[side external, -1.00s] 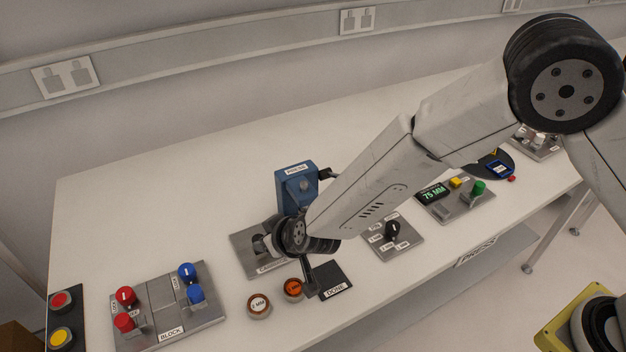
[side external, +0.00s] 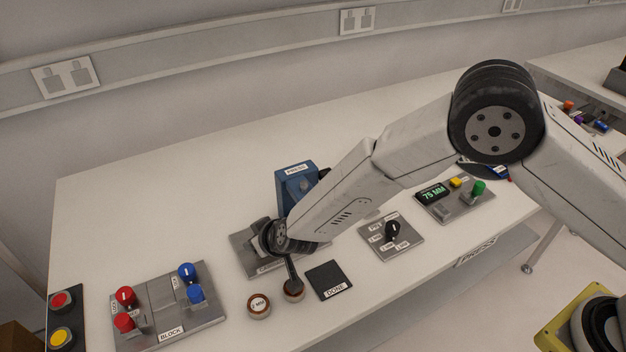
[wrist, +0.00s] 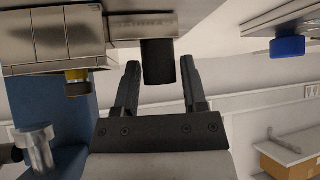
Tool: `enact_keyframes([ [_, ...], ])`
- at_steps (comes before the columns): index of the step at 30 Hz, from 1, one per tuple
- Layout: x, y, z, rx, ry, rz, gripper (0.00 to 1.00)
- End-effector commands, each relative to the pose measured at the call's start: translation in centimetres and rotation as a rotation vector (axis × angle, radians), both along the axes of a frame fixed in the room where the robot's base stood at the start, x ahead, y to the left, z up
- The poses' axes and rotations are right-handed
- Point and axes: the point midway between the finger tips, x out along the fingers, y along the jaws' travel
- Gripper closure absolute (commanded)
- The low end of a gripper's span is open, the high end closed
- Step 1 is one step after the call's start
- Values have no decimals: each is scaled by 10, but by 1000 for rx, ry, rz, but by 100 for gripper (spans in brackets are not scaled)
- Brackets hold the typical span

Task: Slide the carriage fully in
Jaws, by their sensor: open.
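The carriage is the metal slide with a grey plate (side external: 246,259) beside the blue press (side external: 296,178) in the side external view. My wrist covers much of it there. In the wrist view, the metal carriage block (wrist: 60,38) fills the upper left, and a short black cylindrical handle (wrist: 158,66) sticks out from the metalwork. My gripper (wrist: 160,68) is open, with one finger on each side of the black handle. Gaps show between the handle and both fingers. The fingertips are hard to make out in the side external view.
The block plate (side external: 160,312) with red and blue knobs stands left. The dark DONE pad (side external: 328,279), dial plate (side external: 377,247) and 75 MM display (side external: 432,193) are to the right.

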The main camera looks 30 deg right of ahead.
Motion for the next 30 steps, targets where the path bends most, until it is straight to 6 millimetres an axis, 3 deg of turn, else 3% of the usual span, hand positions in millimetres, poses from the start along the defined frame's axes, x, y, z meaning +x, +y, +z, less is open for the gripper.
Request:
enact_keyframes([
  [2, 0, 0, 0, 0, 0, 0, 45],
  [7, 0, 0, 0, 0, 0, 0, 99],
  [30, 0, 0, 0, 0, 0, 0, 100],
])
